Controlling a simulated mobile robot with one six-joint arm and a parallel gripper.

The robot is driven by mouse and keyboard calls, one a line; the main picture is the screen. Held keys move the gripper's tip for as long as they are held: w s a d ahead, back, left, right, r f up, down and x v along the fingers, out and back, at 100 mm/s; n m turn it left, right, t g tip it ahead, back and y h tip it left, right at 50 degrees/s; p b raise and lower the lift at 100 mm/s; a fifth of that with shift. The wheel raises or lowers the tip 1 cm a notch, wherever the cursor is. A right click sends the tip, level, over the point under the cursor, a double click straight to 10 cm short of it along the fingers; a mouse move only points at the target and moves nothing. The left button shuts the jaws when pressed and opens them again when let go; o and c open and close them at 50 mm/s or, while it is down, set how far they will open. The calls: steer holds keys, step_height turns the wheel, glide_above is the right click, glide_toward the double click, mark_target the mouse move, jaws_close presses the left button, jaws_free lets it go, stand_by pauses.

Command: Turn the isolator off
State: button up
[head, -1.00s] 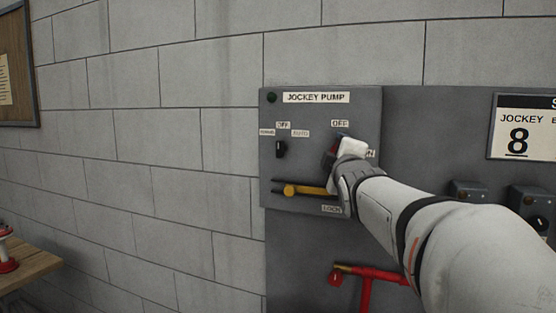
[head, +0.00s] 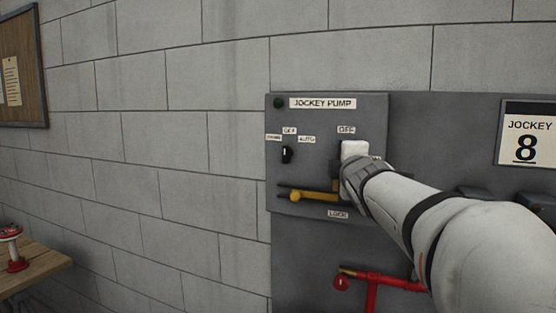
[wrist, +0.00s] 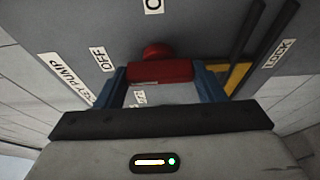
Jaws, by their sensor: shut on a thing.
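The isolator is on the grey jockey pump panel (head: 300,205). Its red handle (wrist: 160,71), with a round red hub behind it, shows in the wrist view. My gripper (wrist: 161,76) has its blue fingers on either side of the handle and is shut on it. In the wrist view the OFF label (wrist: 98,60) is left of the handle and the ON label (wrist: 153,5) is above it. In the head view my gripper (head: 354,160) hides the handle, just below the OFF label (head: 346,129). I cannot tell the handle's exact angle.
A yellow lever (head: 315,196) sits close below my gripper, above the LOCK label (head: 338,215). A black selector (head: 287,154) is to the left. Red pipework (head: 375,281) with a valve is lower down. A wooden table (head: 30,268) stands at far left.

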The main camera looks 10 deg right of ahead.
steer(key=o, duration=1)
steer(key=s+a+p, duration=0.1)
steer(key=s, duration=0.6)
steer(key=shift+s+a, duration=0.3)
steer(key=shift+s, duration=0.05)
steer(key=shift+f, duration=0.1)
